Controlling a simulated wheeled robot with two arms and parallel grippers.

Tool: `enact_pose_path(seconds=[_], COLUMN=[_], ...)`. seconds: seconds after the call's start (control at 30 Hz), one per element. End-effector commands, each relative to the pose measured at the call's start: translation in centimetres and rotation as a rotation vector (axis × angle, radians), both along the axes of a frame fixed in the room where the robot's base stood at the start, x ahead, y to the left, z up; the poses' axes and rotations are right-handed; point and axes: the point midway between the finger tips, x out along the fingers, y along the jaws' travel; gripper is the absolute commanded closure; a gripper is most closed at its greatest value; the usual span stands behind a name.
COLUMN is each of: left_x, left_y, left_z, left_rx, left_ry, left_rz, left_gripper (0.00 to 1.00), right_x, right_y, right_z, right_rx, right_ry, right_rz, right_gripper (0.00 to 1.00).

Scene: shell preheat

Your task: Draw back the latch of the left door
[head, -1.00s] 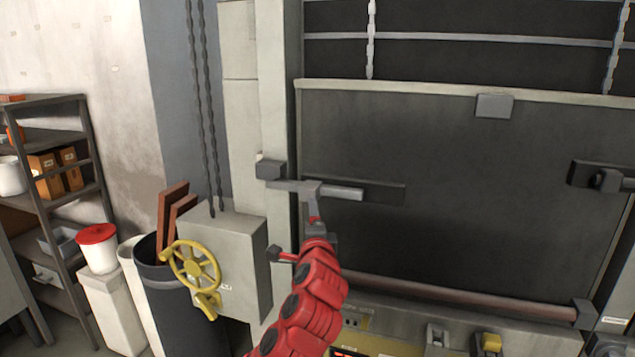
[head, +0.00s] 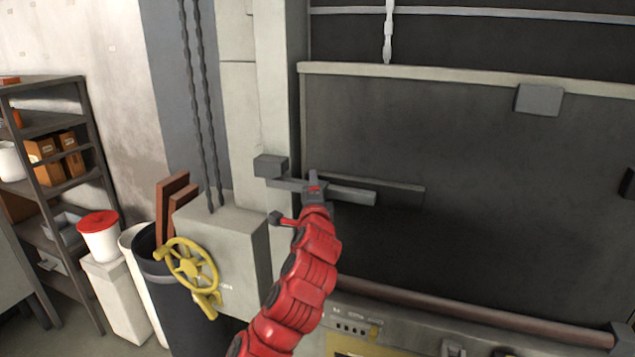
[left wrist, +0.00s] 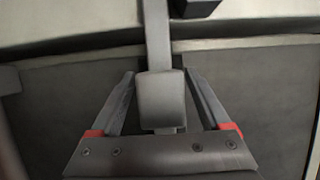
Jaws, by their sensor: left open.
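The left latch is a grey sliding bar (head: 350,194) on the dark door panel (head: 450,140). Its left end crosses the pale door post beside a dark grey block (head: 270,166). In the left wrist view the bar (left wrist: 157,35) runs up across the pale edge, with a blocky grey knob (left wrist: 160,98) on it. My left gripper (head: 314,178) is at the latch, hiding the knob in the head view. In the left wrist view the open fingers (left wrist: 160,76) stand either side of the knob, with gaps showing on both sides. My right gripper is not in view.
A grey box with a yellow handwheel (head: 192,264) stands left of my left arm. Chains (head: 198,110) hang above it. A dark bin (head: 165,290) and a shelf (head: 60,125) are farther left. A pinkish bar (head: 470,312) runs along the door's bottom.

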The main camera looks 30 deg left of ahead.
Motion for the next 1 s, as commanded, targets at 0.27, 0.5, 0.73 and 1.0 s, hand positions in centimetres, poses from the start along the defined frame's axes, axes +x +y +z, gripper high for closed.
enact_pose_path(seconds=[0.27, 0.5, 0.73, 1.0], left_x=[0.14, 0.15, 0.15, 0.16], left_y=[0.4, 0.38, 0.36, 0.35], left_z=[-0.09, -0.1, -0.11, -0.12], left_rx=[0.0, 0.0, -0.001, -0.001], left_ry=[0.002, 0.002, 0.002, 0.002], left_rz=[0.001, 0.001, 0.0, 0.0], left_gripper=[0.2, 0.51, 0.92, 1.0], right_x=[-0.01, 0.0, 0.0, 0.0], right_y=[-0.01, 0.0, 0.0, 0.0], right_z=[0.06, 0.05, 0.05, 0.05], right_rx=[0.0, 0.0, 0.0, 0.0], right_ry=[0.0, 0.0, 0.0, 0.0], right_rz=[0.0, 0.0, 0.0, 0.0], right_gripper=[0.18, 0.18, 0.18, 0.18])
